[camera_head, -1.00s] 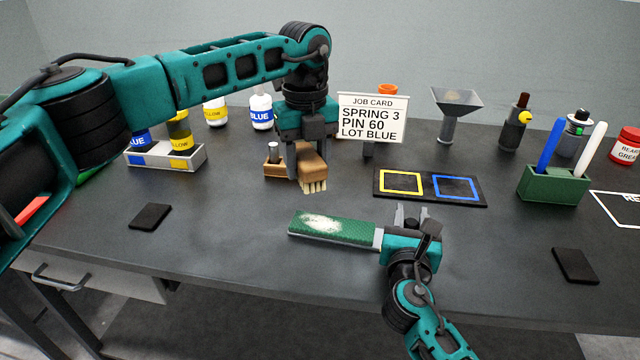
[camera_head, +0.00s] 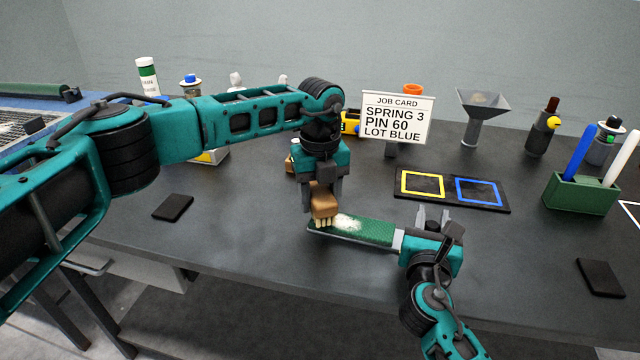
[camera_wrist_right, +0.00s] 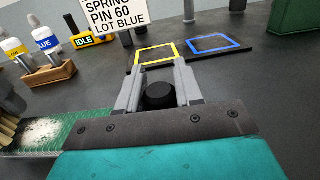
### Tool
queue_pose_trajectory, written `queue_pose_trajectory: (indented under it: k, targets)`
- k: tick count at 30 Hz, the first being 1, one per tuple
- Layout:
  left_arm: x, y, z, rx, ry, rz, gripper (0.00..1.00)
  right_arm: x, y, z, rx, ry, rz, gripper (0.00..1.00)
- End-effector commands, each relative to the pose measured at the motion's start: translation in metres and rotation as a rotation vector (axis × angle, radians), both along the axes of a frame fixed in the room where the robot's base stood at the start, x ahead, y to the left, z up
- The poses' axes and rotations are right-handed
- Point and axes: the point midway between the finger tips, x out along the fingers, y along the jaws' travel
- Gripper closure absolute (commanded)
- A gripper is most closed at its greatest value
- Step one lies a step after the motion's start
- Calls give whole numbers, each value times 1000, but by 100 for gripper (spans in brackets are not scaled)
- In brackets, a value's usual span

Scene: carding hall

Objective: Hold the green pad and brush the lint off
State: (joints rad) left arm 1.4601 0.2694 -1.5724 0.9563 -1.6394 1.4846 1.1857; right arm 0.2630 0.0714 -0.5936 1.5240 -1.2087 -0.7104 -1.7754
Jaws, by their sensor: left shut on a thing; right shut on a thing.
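The green pad (camera_head: 372,232) lies flat and low over the table, with a white patch of lint (camera_head: 346,222) near its left end. My right gripper (camera_head: 408,238) is shut on the pad's right end. The pad also shows at the left of the right wrist view (camera_wrist_right: 85,122). My left gripper (camera_head: 322,188) is shut on the wooden brush (camera_head: 322,203), bristles down. The bristles are at the pad's left part, beside the lint; I cannot tell whether they touch it. The bristle tips also show at the left edge of the right wrist view (camera_wrist_right: 6,128).
A black plate with yellow and blue squares (camera_head: 451,188) lies behind the pad. The job card (camera_head: 397,117) stands further back. A green holder (camera_head: 579,193) with blue and white sticks is at the right. Dark flat pads (camera_head: 173,207) (camera_head: 600,278) lie left and right. The table between is clear.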

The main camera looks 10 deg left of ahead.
Motion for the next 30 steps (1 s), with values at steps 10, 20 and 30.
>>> queue_pose_trajectory:
  k: [10, 20, 30]
  targets:
    - [-2, -25, -16, -1, 0, -1, 77, 0, 0, 0, 0, 0, 0, 100]
    - [-6, -54, -16, 0, 0, -2, 77, 0, 0, 0, 0, -1, 1, 100]
    - [-9, -85, -17, 0, 0, -1, 77, 0, 0, 0, 1, -1, 1, 100]
